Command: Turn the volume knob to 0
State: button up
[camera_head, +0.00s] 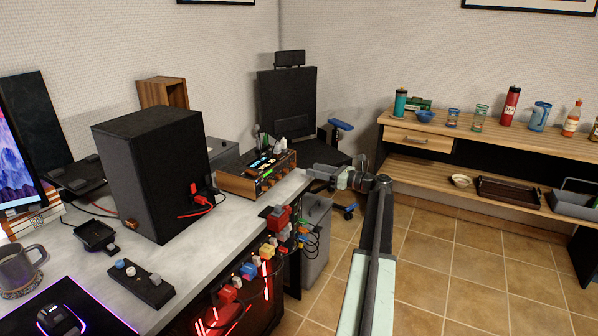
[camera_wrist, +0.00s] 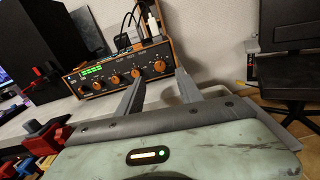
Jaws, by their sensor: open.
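The amplifier (camera_head: 257,174) is a wood-cased box with a dark front and a lit display, near the right end of the grey desk. In the wrist view the amplifier (camera_wrist: 118,68) shows a row of several orange knobs and green lights. The largest-looking knob (camera_wrist: 159,66) is at the right end; I cannot read its label, so I cannot confirm it is the volume knob. My gripper (camera_wrist: 160,73) is open and empty, its fingertips appearing either side of that knob, apparently short of it. In the head view my gripper (camera_head: 322,174) is right of the amplifier, beyond the desk edge.
A black speaker (camera_head: 155,170) with red cables stands left of the amplifier. Red, yellow and blue plugs (camera_head: 275,222) hang along the desk's front edge below. A black office chair (camera_head: 290,105) stands behind. The wooden shelf (camera_head: 480,140) is at the right, with open tiled floor before it.

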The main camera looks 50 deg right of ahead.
aim_at(295, 165)
jog(key=x, duration=0.7)
jog(key=shift+w, duration=0.1)
grip_shut()
